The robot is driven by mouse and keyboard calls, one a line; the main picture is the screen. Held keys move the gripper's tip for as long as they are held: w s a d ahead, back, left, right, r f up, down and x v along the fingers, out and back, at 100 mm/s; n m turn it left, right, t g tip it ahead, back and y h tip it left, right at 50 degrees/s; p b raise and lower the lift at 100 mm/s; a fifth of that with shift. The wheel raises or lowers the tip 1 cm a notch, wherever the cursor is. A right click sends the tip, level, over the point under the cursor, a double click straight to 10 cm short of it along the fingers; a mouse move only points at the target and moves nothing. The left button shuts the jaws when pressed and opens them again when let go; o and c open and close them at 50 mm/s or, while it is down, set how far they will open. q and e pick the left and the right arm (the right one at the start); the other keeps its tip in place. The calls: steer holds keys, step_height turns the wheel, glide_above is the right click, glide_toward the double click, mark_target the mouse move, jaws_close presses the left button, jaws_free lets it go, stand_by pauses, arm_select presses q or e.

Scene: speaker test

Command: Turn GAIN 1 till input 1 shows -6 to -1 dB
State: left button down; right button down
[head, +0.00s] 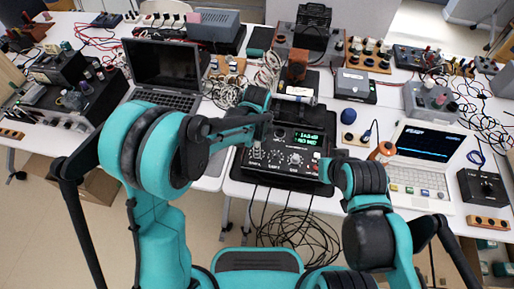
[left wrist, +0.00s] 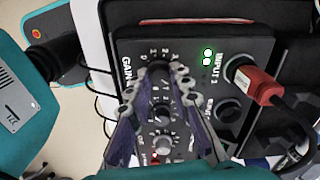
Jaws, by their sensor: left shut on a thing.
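The black audio unit (head: 283,171) stands at the middle of the table in the head view, with a lit green display (head: 306,138) too small to read. My left gripper (head: 257,139) is at the panel's left side. In the left wrist view its fingers (left wrist: 156,80) close around the dark GAIN 1 knob (left wrist: 160,69), which they partly hide. The pointer cannot be read. My right gripper (head: 333,168) is by the unit's right side; its fingers are unclear.
A red plug (left wrist: 258,85) with a dark cable sits beside INPUT 1. An open laptop (head: 165,75) stands left of the unit and a white one (head: 425,150) right of it. Loose cables (head: 300,235) hang below the front edge. The table is crowded.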

arm_select(q)
steer(key=m, duration=0.5)
steer(key=shift+m, duration=2.4)
steer(key=c, duration=1.4)
jaws_free()
steer(key=shift+o, duration=0.2)
step_height(320, 180, up, 12)
